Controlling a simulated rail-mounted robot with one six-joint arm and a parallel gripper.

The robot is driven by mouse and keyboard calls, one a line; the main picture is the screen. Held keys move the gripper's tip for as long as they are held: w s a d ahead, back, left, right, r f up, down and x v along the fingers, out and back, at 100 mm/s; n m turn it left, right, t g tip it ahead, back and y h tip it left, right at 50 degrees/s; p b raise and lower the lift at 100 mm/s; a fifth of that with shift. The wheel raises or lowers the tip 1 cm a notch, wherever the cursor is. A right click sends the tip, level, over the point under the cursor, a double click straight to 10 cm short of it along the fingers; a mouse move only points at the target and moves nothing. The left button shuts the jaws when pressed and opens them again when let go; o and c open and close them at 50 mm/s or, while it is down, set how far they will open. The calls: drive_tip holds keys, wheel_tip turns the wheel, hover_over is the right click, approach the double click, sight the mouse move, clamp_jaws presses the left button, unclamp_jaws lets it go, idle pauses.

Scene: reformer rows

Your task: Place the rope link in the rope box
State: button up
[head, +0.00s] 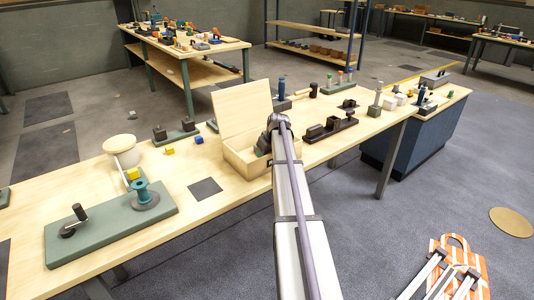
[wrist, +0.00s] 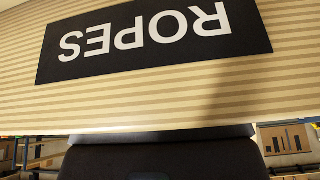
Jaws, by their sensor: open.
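The wooden rope box (head: 236,160) stands on the long bench with its lid (head: 242,108) raised upright at the back. In the wrist view a black label reading ROPES (wrist: 150,40), upside down, fills much of the picture on a pale striped surface. My gripper (head: 266,141) is at the box's right side, over or in its opening, largely hidden behind my arm; its jaws are open. A dark shape fills the bottom of the wrist view, and no fingertips can be made out. I cannot make out the rope link; the box's inside is mostly hidden.
Dark blocks (head: 330,128) stand close on the right. Bare bench lies in front of the box's left side.

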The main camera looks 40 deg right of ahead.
drive_tip(key=shift+r, duration=0.15)
drive_tip(key=p+v, duration=1.1)
drive_tip(key=v, duration=0.1)
drive_tip(key=shift+p, duration=0.3)
drive_tip(key=s+a+g, duration=0.1)
drive_tip(key=s+a, duration=0.1)
drive_tip(key=a, duration=0.9)
drive_tip(key=s+a+g, duration=0.1)
drive_tip(key=s+a, duration=0.1)
drive_tip(key=a, duration=0.9)
drive_tip(key=s+a+r+g+p, duration=0.1)
drive_tip(key=s+a, duration=0.6)
drive_tip(key=a, duration=0.4)
drive_tip(key=s+a+r+g+p, duration=0.1)
drive_tip(key=s+a+p, duration=0.1)
drive_tip(key=s+a, duration=0.6)
drive_tip(key=a, duration=0.3)
drive_tip(key=shift+s+g, duration=0.3)
